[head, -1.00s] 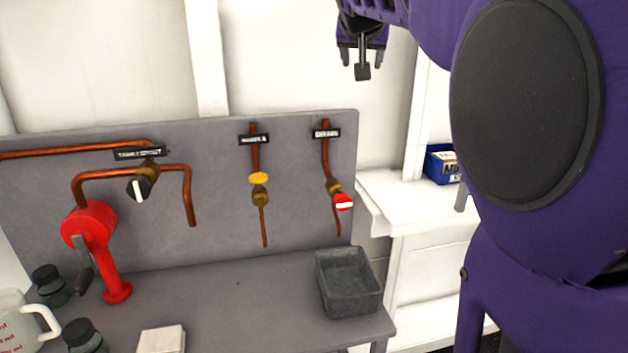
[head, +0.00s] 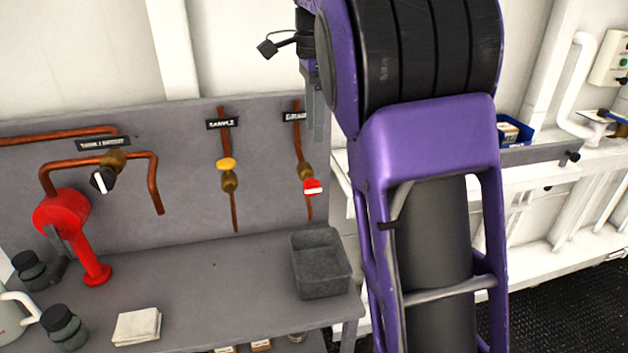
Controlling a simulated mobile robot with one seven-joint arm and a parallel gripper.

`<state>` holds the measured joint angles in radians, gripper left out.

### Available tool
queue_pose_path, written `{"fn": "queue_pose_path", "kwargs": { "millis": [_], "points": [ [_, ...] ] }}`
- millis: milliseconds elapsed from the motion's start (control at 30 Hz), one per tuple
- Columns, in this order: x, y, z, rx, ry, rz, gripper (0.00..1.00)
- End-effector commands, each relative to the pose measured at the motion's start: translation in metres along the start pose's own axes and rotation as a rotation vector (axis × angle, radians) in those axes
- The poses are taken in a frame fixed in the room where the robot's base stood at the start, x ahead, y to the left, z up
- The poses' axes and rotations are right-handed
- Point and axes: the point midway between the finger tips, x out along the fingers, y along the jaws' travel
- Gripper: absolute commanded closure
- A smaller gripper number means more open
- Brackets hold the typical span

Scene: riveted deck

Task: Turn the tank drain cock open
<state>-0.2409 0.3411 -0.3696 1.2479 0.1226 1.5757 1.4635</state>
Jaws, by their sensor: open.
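The cock with the red handle (head: 312,187) sits on a copper pipe under the partly covered label that reads DRAIN (head: 295,117). Its handle has a white stripe lying roughly level, across the pipe. My gripper (head: 318,125) shows as grey fingers pointing down, partly behind my purple arm, just right of that label. It is above the red handle in the picture, apart from it, and holds nothing that I can see. I cannot tell its depth from the panel.
A yellow-handled cock (head: 227,164) labelled SAMPLE and a black-handled cock (head: 103,180) are to the left. A red hand pump (head: 68,225), dark jars (head: 63,327), a white pad (head: 137,326) and a grey tray (head: 321,285) stand on the bench. A blue bin (head: 517,132) is right.

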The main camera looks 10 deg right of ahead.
Motion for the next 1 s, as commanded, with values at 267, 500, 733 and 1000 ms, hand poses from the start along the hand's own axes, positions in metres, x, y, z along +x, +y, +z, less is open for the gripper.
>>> {"fn": "queue_pose_path", "kwargs": {
  "millis": [267, 500, 733, 1000],
  "points": [
    [0.063, 0.001, 0.000, -0.001, 0.001, 0.003, 0.38],
    [0.110, 0.001, 0.000, -0.001, 0.001, 0.002, 0.38],
    [0.133, 0.000, 0.000, -0.002, 0.001, -0.001, 0.38],
    [0.136, 0.000, -0.001, -0.002, 0.002, -0.001, 0.38]
  ]
}}
